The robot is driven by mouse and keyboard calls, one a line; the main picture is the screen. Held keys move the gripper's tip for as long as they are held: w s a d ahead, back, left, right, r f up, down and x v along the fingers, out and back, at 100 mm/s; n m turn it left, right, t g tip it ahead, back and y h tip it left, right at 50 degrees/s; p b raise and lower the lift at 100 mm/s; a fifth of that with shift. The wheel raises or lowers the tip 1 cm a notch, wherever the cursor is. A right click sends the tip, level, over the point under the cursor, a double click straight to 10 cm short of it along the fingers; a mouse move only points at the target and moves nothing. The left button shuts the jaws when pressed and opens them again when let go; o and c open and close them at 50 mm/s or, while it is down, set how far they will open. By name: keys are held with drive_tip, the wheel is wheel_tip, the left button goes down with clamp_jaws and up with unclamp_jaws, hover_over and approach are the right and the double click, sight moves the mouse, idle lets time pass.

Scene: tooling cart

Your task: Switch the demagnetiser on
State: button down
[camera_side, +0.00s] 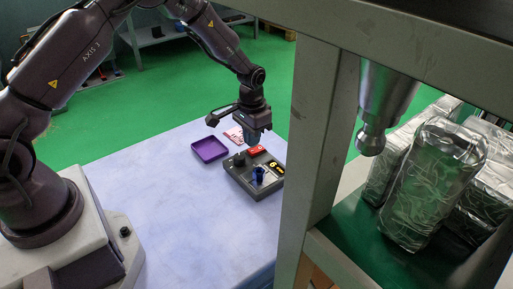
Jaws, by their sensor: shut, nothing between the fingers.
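The demagnetiser (252,184) is a dark grey box on the light blue cart top. It has a black knob, a red part (257,149) at its back edge, yellow markings and a blue piece (259,174) on its top face. My gripper (257,138) is shut and empty, pointing down at the back edge of the box, close to the red part. I cannot tell whether the fingertips touch it. The fingertips are small, and the switch's setting cannot be read at this size.
A purple tray (209,149) lies left of the demagnetiser, and a red and white card (234,134) lies behind it. A grey post (318,130) stands close on the right, with foil-wrapped blocks (432,185) on a green shelf beyond. The front of the cart top (175,220) is clear.

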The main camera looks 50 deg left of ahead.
sight(252, 150)
drive_tip(key=shift+f, duration=1.25)
idle(0.4)
drive_tip(key=shift+r, duration=3.55)
